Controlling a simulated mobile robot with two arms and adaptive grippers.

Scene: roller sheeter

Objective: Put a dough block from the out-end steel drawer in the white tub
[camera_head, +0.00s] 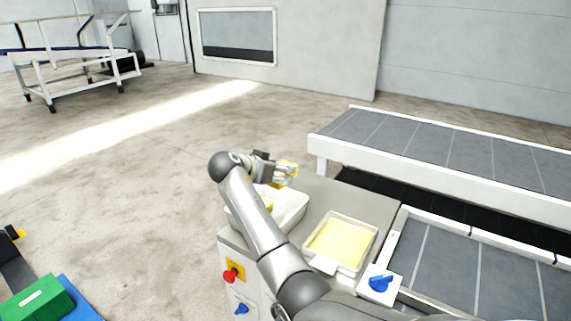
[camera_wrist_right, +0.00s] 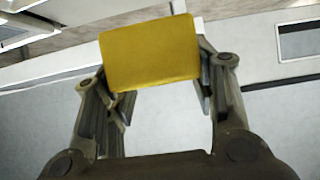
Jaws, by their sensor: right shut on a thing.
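My right gripper (camera_head: 286,171) is shut on a yellow dough block (camera_wrist_right: 150,54). In the right wrist view the block sits between the two fingertips (camera_wrist_right: 155,75). In the head view the gripper is above the far side of a white tub (camera_head: 294,214), which my right arm partly covers. Something yellow (camera_head: 268,204) shows inside that tub beside the arm. A second pale container (camera_head: 318,264) to the right holds a flat yellow layer. I cannot make out a steel drawer for certain. My left gripper is not in view.
Both containers stand on a grey machine top (camera_head: 316,199) with a red knob (camera_head: 231,275) on its front. Conveyor beds (camera_head: 440,150) lie to the right. A green box (camera_head: 38,303) is at lower left. The floor left of the machine is open.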

